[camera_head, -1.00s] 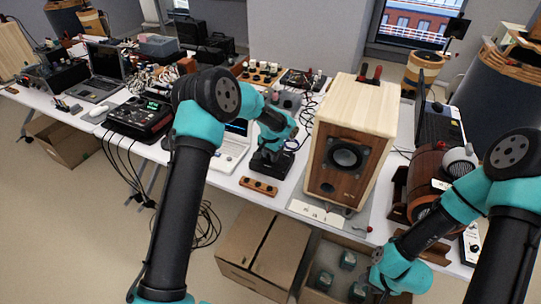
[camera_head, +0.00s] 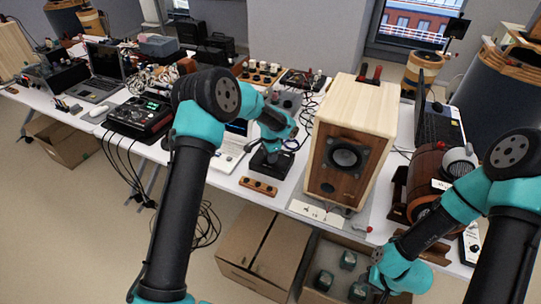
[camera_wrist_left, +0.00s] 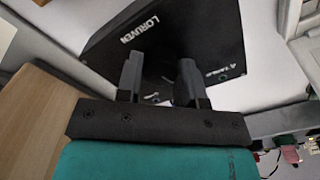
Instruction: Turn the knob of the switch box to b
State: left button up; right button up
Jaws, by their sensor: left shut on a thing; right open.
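The switch box is a small black box (camera_head: 262,171) on the white table, left of the wooden speaker. In the left wrist view its black top (camera_wrist_left: 100,42) fills the middle and carries white lettering. My left gripper (camera_head: 270,150) is over it, pointing down. In the left wrist view the two fingers (camera_wrist_left: 161,78) straddle a dark part on the box top, and the gripper is shut on it. The knob blends into the black between the fingers, so its pointer and setting cannot be read. My right gripper (camera_head: 380,284) is open, low at the front right, away from the switch box.
The wooden speaker (camera_head: 362,110) stands close to the right of the switch box. A small wooden block with holes (camera_head: 258,187) lies in front of it. Cardboard boxes (camera_head: 240,238) stand below the table's front edge.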

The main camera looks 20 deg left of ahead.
pick_arm(q)
jog(key=shift+m, duration=1.6)
jog(key=o, duration=0.9)
notch_tip(320, 180, up, 18)
jog(key=shift+f, duration=0.25)
jog(key=shift+f, duration=0.1)
